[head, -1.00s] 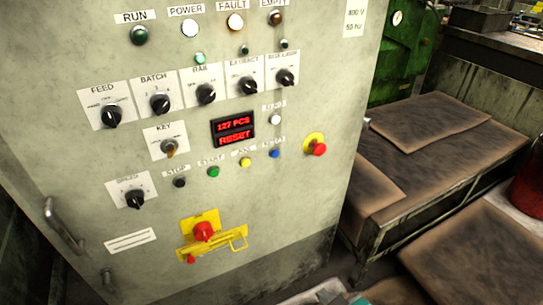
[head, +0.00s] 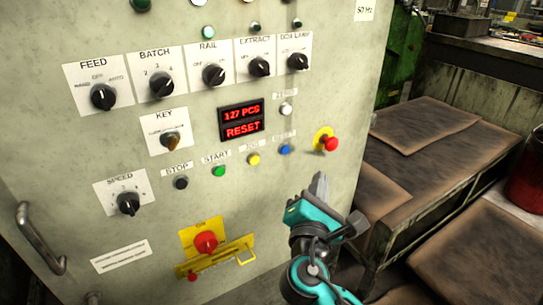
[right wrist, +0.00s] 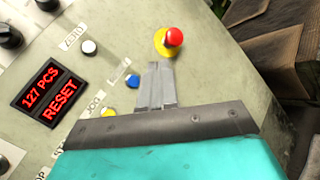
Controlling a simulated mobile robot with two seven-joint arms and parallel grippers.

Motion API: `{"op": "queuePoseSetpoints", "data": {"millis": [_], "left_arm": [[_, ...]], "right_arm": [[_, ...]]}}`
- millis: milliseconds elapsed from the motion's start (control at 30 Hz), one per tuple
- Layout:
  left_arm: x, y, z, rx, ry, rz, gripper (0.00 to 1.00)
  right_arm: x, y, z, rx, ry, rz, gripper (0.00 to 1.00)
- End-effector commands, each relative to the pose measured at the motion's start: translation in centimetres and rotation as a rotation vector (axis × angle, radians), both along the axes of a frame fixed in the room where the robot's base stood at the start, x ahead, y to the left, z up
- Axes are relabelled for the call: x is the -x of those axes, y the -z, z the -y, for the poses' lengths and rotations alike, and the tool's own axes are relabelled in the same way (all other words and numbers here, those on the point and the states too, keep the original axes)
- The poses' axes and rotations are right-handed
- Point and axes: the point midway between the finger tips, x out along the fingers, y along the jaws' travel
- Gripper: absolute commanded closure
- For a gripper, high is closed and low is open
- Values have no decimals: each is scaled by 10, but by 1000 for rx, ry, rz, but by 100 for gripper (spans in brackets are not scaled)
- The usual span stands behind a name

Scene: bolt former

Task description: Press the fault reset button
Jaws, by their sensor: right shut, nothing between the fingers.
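The blue button (head: 285,149), under a small blurred label, sits at the right end of the lower button row on the grey control panel (head: 345,90). In the right wrist view the blue button (right wrist: 132,81) is just left of my fingertips. My right gripper (head: 320,178) is shut and empty, below and right of the blue button in the head view. It shows from behind its fingers in the right wrist view (right wrist: 158,68). I see no contact with the button. A red display (head: 242,119) reads "127 PCS" and "RESET". My left gripper is out of view.
A red emergency mushroom button (head: 330,143) on a yellow disc stands close to the right of the blue one. Yellow (head: 253,159), green (head: 218,171) and white (head: 286,109) buttons are nearby. A red main switch (head: 205,243) is lower left. Brown-covered benches (head: 430,150) stand right.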

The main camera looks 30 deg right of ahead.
Motion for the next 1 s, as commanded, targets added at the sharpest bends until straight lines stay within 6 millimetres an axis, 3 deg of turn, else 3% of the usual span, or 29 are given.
{"op": "queuePoseSetpoints", "data": {"millis": [533,1000], "left_arm": [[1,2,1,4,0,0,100],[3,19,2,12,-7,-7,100]], "right_arm": [[-6,-4,0,25,13,3,100],[-67,-3,-5,24,12,3,100]]}}
